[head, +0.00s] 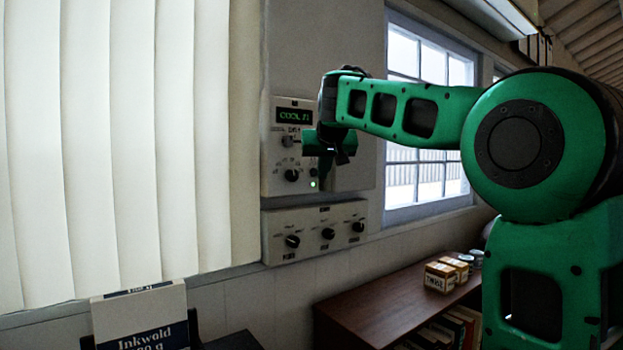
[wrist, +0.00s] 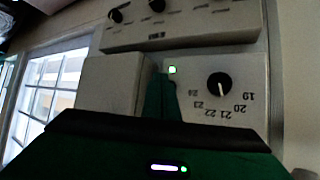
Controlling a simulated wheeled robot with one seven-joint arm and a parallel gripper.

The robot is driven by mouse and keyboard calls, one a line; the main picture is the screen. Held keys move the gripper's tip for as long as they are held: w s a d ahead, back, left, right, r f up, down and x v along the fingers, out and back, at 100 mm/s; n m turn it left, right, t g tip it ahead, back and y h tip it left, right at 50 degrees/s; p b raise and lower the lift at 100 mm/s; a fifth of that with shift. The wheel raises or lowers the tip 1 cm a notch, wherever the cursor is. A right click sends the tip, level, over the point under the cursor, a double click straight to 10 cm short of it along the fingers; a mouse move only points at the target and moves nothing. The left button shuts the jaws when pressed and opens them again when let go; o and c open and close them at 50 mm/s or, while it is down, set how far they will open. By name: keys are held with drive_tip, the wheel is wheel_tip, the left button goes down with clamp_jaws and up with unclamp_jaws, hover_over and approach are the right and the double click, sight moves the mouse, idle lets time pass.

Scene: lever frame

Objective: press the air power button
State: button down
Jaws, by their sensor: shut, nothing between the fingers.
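The upper wall panel (head: 279,160) carries a green display reading what looks like "COOL 21" (head: 294,115) and a black dial (head: 292,175). A small green-lit square button (head: 314,184) sits to the lower right of the dial; I cannot read a label for it. In the wrist view, where the panel appears upside down, the lit button (wrist: 172,69) shows right at my fingertips, with the numbered dial (wrist: 219,85) to its right. My gripper (wrist: 165,80) is shut and empty, pointing at the panel by the button. I cannot tell whether it touches.
A lower panel (head: 315,246) with several knobs is mounted just beneath. A window (head: 425,120) is to the right and pale curtains (head: 130,140) to the left. A brown shelf (head: 385,302) with small boxes (head: 440,277) stands below the window. A box labelled Inkwold (head: 140,318) is at front left.

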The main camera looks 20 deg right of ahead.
drive_tip(key=shift+s+d, duration=0.25)
drive_tip(key=shift+s, duration=1.05)
drive_tip(key=shift+s+d, duration=0.25)
drive_tip(key=shift+s, duration=1)
drive_tip(key=s+d+f+m+g+y, duration=0.1)
drive_tip(key=s+d+f+g, duration=0.15)
drive_tip(key=s+f, duration=0.85)
drive_tip(key=s+d+f+g, duration=0.2)
drive_tip(key=s+f+g, duration=0.1)
drive_tip(key=s+f, duration=0.8)
drive_tip(key=s+a+f+g+y, duration=0.1)
drive_tip(key=s+a+f+g, duration=0.1)
drive_tip(key=s+f, duration=0.6)
drive_tip(key=s+a+f+m+g+y, duration=0.1)
drive_tip(key=s+a+f+g, duration=0.1)
drive_tip(key=s+f, duration=0.7)
drive_tip(key=shift+s+a+m+g+y, duration=0.3)
drive_tip(key=shift+s+a+g+y, duration=0.1)
drive_tip(key=shift+s, duration=0.75)
